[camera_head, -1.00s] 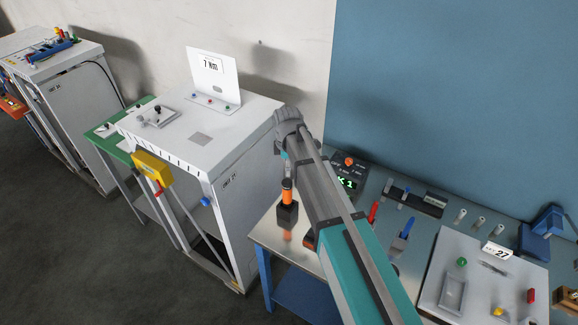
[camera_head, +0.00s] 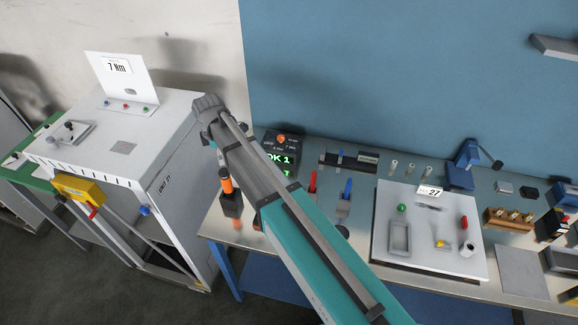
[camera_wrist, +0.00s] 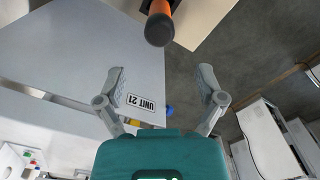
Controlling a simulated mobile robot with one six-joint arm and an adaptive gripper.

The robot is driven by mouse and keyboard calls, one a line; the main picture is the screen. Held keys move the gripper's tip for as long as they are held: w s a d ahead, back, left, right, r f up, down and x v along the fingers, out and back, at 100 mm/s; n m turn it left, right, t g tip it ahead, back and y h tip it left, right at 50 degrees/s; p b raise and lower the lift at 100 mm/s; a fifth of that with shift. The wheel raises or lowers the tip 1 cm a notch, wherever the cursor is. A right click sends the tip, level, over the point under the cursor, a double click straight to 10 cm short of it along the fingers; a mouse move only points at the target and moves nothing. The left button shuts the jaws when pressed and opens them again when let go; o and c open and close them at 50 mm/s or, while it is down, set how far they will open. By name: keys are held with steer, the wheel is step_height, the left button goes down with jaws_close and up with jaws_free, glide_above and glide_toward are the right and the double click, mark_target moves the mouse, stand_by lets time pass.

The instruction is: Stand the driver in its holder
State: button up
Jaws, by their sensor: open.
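The driver (camera_head: 226,182), with an orange grip and dark ends, stands upright in its black block holder (camera_head: 231,206) near the bench's left edge. In the wrist view the driver (camera_wrist: 161,14) shows at the top with its dark round end towards the camera; only a dark bit of the holder shows behind it. My gripper (camera_wrist: 162,75) is open and empty, its two fingers apart. The driver lies beyond the fingertips, not between them. In the head view my arm hides the gripper.
The steel bench (camera_head: 522,270) holds a display reading OK 1 (camera_head: 282,158), red and blue tools, and a pale tray (camera_head: 382,225) with small parts. A blue wall rises behind.

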steer(key=s+d+m, duration=0.4)
steer(key=d+m, duration=0.3)
steer(key=d, duration=0.4)
steer(key=s+d+m, duration=0.5)
steer(key=d+m, duration=0.2)
steer(key=d, duration=0.4)
steer(key=s+d+m, duration=0.5)
steer(key=d+m, duration=0.1)
steer(key=d, duration=0.5)
steer(key=shift+s+d+m, duration=0.25)
steer(key=shift+d+m, duration=0.05)
steer(key=shift+m, duration=0.1)
